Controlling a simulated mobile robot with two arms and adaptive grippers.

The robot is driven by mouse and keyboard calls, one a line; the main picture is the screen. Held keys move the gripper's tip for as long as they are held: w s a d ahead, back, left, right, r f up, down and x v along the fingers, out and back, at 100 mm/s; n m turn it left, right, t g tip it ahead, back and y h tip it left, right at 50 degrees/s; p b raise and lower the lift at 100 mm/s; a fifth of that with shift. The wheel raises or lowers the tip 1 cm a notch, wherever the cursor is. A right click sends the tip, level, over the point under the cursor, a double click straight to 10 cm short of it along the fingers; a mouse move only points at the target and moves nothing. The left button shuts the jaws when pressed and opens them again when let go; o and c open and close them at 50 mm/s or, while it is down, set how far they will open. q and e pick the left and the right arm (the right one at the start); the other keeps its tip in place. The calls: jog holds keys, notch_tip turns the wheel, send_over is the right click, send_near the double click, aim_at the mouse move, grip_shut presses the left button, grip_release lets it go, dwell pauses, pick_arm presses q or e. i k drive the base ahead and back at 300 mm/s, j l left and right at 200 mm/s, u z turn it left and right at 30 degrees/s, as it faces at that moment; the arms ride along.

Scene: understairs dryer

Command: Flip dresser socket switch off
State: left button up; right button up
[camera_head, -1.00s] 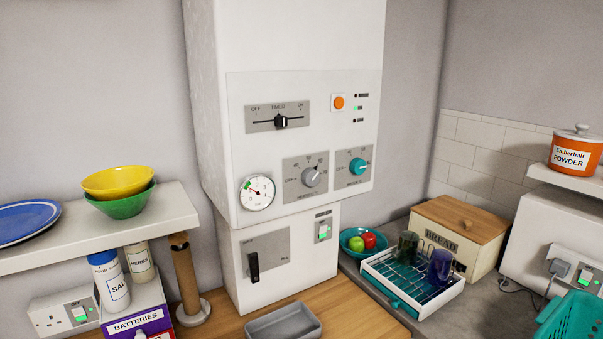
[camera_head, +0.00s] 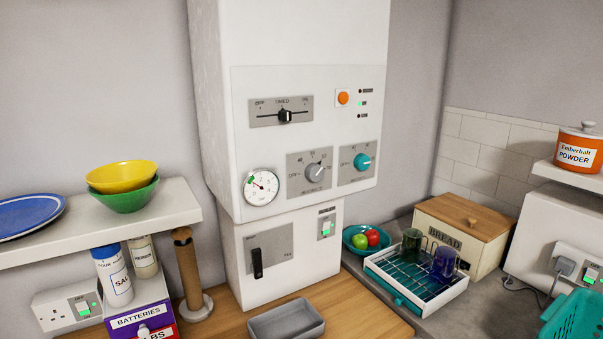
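A second lit switch (camera_head: 326,228) is on the lower front of the white boiler-like unit (camera_head: 215,100). A third socket with a lit switch (camera_head: 591,273) is at the right, with a plug in it. No label in view names any of them as the dresser socket. Neither gripper is in view.
The shelf (camera_head: 90,232) with yellow and green bowls (camera_head: 122,182) overhangs the left socket. A grey tray (camera_head: 286,322) is on the wooden counter.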

aim_at(83, 308)
jog(key=u, duration=1.4)
jog(key=j, duration=0.1)
